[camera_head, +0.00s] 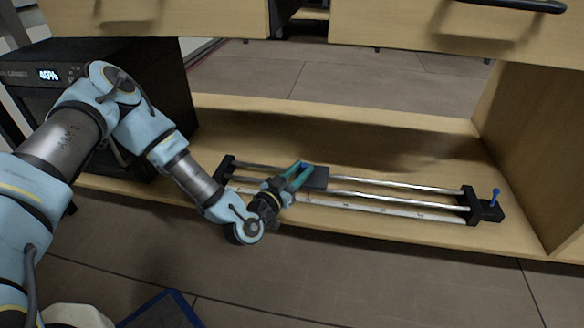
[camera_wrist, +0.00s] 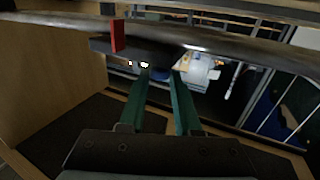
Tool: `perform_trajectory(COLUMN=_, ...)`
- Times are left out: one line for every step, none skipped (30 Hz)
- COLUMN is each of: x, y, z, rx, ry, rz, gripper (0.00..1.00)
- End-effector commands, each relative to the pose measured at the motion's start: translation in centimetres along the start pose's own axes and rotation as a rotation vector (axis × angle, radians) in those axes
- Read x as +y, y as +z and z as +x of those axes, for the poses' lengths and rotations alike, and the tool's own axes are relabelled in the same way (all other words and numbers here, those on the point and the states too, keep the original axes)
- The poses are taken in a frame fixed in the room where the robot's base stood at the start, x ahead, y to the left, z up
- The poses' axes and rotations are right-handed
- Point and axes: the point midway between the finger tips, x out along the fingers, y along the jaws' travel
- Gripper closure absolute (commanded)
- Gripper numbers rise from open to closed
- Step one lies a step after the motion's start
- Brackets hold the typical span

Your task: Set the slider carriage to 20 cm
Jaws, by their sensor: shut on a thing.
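The camera slider lies on the wooden shelf, with two metal rails (camera_head: 400,193) between dark end blocks. The dark slider carriage (camera_head: 317,179) sits on the rails, left of the middle. A pale scale strip (camera_head: 385,211) runs along the front; its marks are too small to read. My gripper (camera_head: 302,169) has teal fingers shut at the left side of the carriage. In the wrist view the fingers (camera_wrist: 161,77) reach to the dark carriage plate (camera_wrist: 150,50), which bears a red tab (camera_wrist: 117,35). The exact grip contact is hard to see.
A blue-topped knob (camera_head: 495,194) stands at the right end block (camera_head: 470,205). A black box with a lit 40% display (camera_head: 48,75) stands at left. Drawers (camera_head: 450,40) overhang the shelf, and a wooden side panel (camera_head: 530,150) closes its right.

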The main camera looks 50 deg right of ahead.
Motion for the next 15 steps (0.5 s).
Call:
perform_trajectory(x=-0.12, y=-0.03, z=0.04, rx=0.002, ry=-0.002, rz=0.001, gripper=1.0)
perform_trajectory(x=-0.12, y=-0.03, z=0.04, rx=0.002, ry=-0.002, rz=0.001, gripper=1.0)
perform_trajectory(x=-0.13, y=-0.03, z=0.04, rx=0.002, ry=-0.002, rz=0.001, gripper=1.0)
perform_trajectory(x=-0.13, y=-0.03, z=0.04, rx=0.002, ry=-0.002, rz=0.001, gripper=1.0)
perform_trajectory(x=-0.14, y=-0.03, z=0.04, rx=0.002, ry=-0.002, rz=0.001, gripper=0.65)
perform_trajectory(x=-0.14, y=-0.03, z=0.04, rx=0.002, ry=-0.002, rz=0.001, gripper=0.6)
perform_trajectory(x=-0.14, y=-0.03, z=0.03, rx=0.002, ry=-0.002, rz=0.001, gripper=0.57)
perform_trajectory(x=-0.13, y=-0.03, z=0.03, rx=0.002, ry=-0.002, rz=0.001, gripper=0.54)
perform_trajectory(x=-0.13, y=-0.03, z=0.02, rx=0.002, ry=-0.002, rz=0.001, gripper=0.49)
perform_trajectory(x=-0.13, y=-0.03, z=0.02, rx=0.002, ry=-0.001, rz=0.001, gripper=0.46)
perform_trajectory(x=-0.12, y=-0.03, z=0.02, rx=0.001, ry=-0.001, rz=0.001, gripper=0.42)
perform_trajectory(x=-0.11, y=-0.02, z=0.01, rx=0.001, ry=-0.001, rz=0.001, gripper=0.39)
perform_trajectory(x=-0.11, y=-0.02, z=0.01, rx=0.001, ry=-0.001, rz=0.001, gripper=0.39)
perform_trajectory(x=-0.11, y=-0.02, z=0.01, rx=0.001, ry=-0.001, rz=0.001, gripper=0.39)
perform_trajectory(x=-0.11, y=-0.02, z=0.0, rx=0.001, ry=-0.001, rz=0.001, gripper=0.39)
